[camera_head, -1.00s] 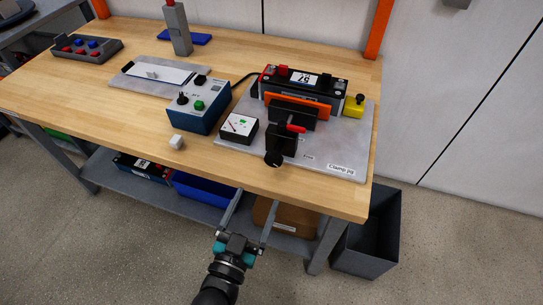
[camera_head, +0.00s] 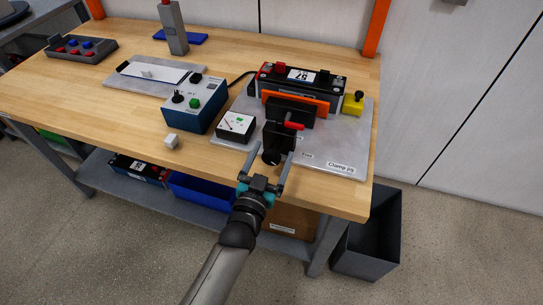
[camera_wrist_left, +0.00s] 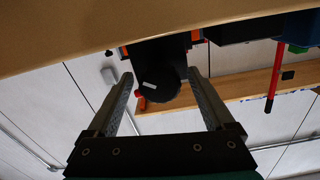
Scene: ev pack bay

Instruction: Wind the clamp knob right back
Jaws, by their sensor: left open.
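The clamp knob (camera_head: 271,157) is a black round knob at the front of the black clamp, which has a red handle (camera_head: 293,126). The clamp stands on a grey plate (camera_head: 340,158) labelled as the clamp jig, in front of a black battery (camera_head: 300,80) and an orange plate. My left gripper (camera_head: 268,164) is open at the bench's front edge, its fingers on either side of the knob in the head view. In the left wrist view the knob (camera_wrist_left: 157,88) shows between the two open fingers, near their tips. I cannot tell whether they touch it. My right gripper is not in view.
A blue control box (camera_head: 193,108) and a small dial box (camera_head: 236,125) stand left of the clamp. A white cube (camera_head: 171,142) lies near the front edge. A yellow block (camera_head: 353,104) sits right of the battery. A grey bin (camera_head: 368,240) stands on the floor.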

